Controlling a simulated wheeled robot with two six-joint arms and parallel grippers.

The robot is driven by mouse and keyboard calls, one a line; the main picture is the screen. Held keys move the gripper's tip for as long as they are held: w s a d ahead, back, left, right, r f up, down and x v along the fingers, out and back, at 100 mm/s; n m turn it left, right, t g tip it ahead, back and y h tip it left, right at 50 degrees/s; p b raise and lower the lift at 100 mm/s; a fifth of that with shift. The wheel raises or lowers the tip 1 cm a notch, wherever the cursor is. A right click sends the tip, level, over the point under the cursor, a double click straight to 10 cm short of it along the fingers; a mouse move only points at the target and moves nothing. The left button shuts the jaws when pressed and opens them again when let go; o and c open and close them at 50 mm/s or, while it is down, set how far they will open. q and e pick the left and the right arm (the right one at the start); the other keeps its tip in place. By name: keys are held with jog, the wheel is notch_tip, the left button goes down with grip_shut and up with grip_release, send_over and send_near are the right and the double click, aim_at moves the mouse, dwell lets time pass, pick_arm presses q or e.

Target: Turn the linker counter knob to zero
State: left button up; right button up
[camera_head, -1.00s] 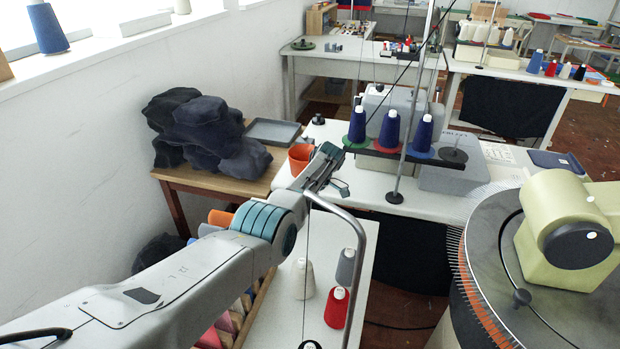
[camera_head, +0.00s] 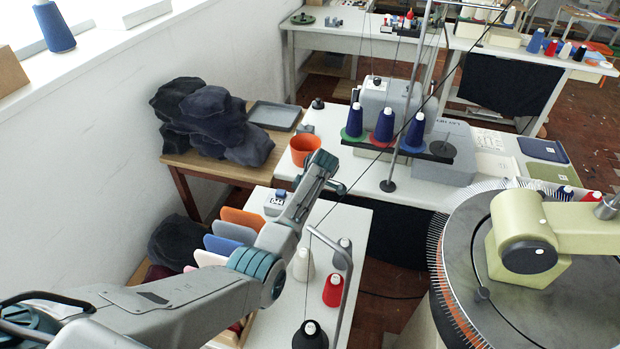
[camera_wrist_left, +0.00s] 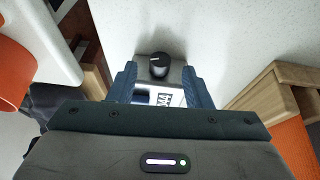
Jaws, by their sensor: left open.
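The linker counter (camera_head: 276,202) is a small grey box at the back left end of the near white table in the head view. In the left wrist view its digit display (camera_wrist_left: 165,100) shows partly, above the gripper housing. Its black round knob (camera_wrist_left: 159,66) has a white mark and sits just past the display. My left gripper (camera_wrist_left: 160,84) is open, with one finger on each side of the counter in the picture. The knob shows between and slightly beyond the fingertips, and I see no contact. In the head view the left gripper (camera_head: 320,168) is above the table, right of the counter.
An orange cup (camera_head: 305,150) stands on the table behind. Coloured panels in a wooden rack (camera_head: 240,218) are close to the counter. Yarn cones, red (camera_head: 333,290) and black (camera_head: 310,335), stand on the near table. A thin metal rod (camera_head: 345,280) bends beside my arm. The round linker (camera_head: 460,240) is at right.

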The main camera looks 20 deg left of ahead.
pick_arm(q)
jog(key=d+r+m, duration=0.1)
jog(key=r+m, duration=0.3)
jog(key=m, duration=1.4)
jog(key=d+r+m, duration=0.2)
jog(key=r+m, duration=0.2)
jog(key=m, duration=1.4)
jog(key=shift+d+p, duration=0.3)
jog(key=shift+p, duration=0.15)
jog(key=shift+s, duration=0.1)
